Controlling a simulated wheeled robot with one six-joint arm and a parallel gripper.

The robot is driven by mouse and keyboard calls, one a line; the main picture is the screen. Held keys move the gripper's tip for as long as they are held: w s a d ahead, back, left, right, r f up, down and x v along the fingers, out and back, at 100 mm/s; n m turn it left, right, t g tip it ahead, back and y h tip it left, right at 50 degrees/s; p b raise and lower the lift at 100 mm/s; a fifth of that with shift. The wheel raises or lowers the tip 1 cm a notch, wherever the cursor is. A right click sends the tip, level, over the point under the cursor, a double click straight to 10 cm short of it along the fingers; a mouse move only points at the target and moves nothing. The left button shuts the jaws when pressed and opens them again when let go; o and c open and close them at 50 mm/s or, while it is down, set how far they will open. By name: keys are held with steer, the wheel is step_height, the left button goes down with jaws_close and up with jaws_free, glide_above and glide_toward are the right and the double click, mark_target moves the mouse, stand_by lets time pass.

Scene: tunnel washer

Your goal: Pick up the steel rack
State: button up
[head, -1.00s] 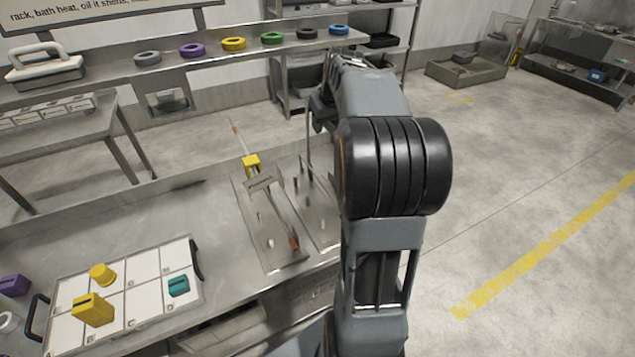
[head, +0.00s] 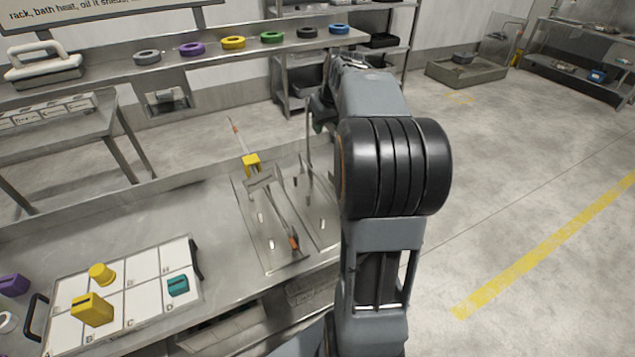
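A grey metal bracket-like piece (head: 261,180) stands on a steel plate with short pegs (head: 256,236) on the bench, left of my arm. I cannot tell for certain whether this piece is the steel rack. A long thin tool with a yellow block (head: 251,163) and an orange tip (head: 293,243) runs past it. A thin upright steel rod (head: 308,140) stands close to my arm's wrist. My arm reaches up from the bottom right and bends over the bench's right end. My gripper's fingers are hidden behind the arm.
A white tray with black handles (head: 133,315) holds yellow blocks (head: 92,309) and a teal block (head: 178,285) on the bench. Coloured rings (head: 233,42) line a back shelf. A side table (head: 100,125) stands at left.

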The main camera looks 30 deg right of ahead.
jaws_close()
stand_by(1.3)
steer(key=shift+r, duration=0.15)
